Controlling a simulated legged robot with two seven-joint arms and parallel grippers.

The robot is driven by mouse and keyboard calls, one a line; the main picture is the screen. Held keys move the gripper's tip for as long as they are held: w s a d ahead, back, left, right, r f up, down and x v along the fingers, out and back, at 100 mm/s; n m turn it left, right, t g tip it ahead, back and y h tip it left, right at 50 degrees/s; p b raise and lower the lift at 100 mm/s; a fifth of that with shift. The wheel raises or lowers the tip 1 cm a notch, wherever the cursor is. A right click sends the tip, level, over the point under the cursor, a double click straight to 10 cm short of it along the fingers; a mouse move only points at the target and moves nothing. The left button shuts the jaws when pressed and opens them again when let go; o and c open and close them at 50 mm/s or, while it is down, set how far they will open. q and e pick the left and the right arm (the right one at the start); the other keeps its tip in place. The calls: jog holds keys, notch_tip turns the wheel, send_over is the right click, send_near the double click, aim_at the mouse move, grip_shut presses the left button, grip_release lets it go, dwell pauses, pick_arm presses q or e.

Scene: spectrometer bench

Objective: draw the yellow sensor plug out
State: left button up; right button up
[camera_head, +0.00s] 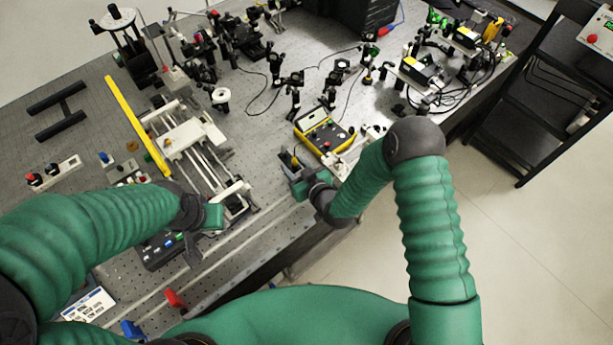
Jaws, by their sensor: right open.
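A small yellow piece (294,160), which looks like the yellow sensor plug, shows at a small dark block (286,159) near the bench's front edge. It is too small to tell how deep it sits. My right gripper (294,178) is open, close in front of this block at its near side. I cannot tell whether its fingers touch the plug. My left gripper (205,234) hangs over the front of the bench, beside a dark control box; its finger gap is not clear.
A yellow-framed meter (324,131) stands just behind and right of my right gripper. A white rail stage (188,138) and a long yellow bar (137,125) lie to the left. Optic mounts and cables crowd the back. A black rack (530,110) stands at the right.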

jog(key=v, duration=0.4)
jog(key=b+v, duration=0.1)
jog(key=v, duration=0.3)
jog(key=d+b+v, duration=0.1)
jog(key=v, duration=0.3)
jog(key=shift+f, duration=0.15)
pick_arm(q)
jog(key=shift+d+r+p, duration=0.3)
jog(key=shift+r+p, duration=0.6)
jog(key=shift+p, duration=1)
pick_arm(e)
jog(key=shift+v, duration=1.9)
